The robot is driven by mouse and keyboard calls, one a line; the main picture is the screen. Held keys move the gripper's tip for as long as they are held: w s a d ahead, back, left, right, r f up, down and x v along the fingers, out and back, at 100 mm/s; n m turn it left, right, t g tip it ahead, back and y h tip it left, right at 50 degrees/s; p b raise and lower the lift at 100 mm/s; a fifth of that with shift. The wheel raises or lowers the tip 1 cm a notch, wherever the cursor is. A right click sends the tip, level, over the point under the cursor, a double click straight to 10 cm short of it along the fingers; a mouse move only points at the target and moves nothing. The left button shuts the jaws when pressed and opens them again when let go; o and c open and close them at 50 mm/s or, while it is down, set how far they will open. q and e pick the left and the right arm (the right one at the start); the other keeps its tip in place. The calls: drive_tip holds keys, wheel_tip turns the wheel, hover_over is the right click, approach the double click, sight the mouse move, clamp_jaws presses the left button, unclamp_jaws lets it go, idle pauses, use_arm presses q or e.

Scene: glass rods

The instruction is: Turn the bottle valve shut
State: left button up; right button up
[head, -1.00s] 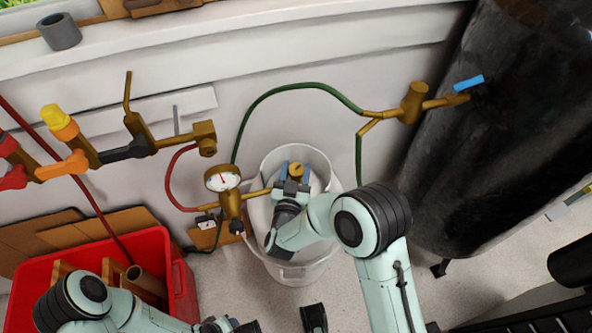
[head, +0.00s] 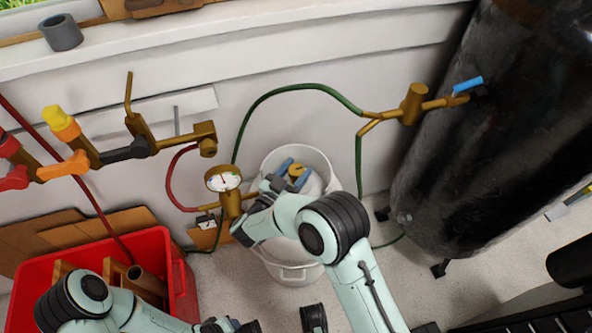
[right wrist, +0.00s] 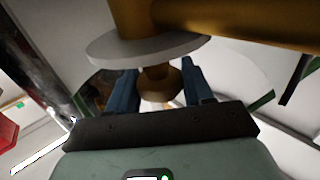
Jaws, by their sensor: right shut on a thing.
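The white gas bottle (head: 312,186) stands in a white bucket (head: 292,273) by the wall. Its brass valve (head: 297,171) is at the top. My right gripper (head: 287,169) is at the valve, with its blue fingers shut around it. In the right wrist view, the blue fingers (right wrist: 160,90) stand on either side of a brass knob (right wrist: 158,84), below a grey disc (right wrist: 148,48) and a thick brass body. My right forearm hides part of the bottle and bucket. My left gripper (head: 230,326) is at the bottom edge, cut off, and its fingers are unclear.
A brass regulator with a dial gauge (head: 223,178) is left of the bottle, with a red and a green hose. A large black tank (head: 480,140) stands at right. A red crate (head: 170,250) is at lower left. Wall valves with coloured handles (head: 62,165) are at left.

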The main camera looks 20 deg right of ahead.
sight(295, 169)
drive_tip(key=shift+m+g+h, duration=0.6)
drive_tip(key=shift+g, duration=0.1)
drive_tip(key=o, duration=1)
drive_tip(key=shift+f, duration=0.15)
use_arm(q)
drive_tip(key=s+d+r+g+h+p, duration=0.1)
drive_tip(key=s+d+r+g+p, duration=0.1)
drive_tip(key=s, duration=0.5)
wheel_tip(295, 169, up, 4)
drive_tip(key=d+p, duration=0.1)
drive_tip(key=p, duration=0.1)
drive_tip(key=shift+d+f+p, duration=0.15)
drive_tip(key=shift+f+p, duration=0.05)
drive_tip(key=shift+p, duration=0.15)
use_arm(e)
wheel_tip(295, 169, up, 20)
drive_tip(key=shift+w+a+r, duration=0.15)
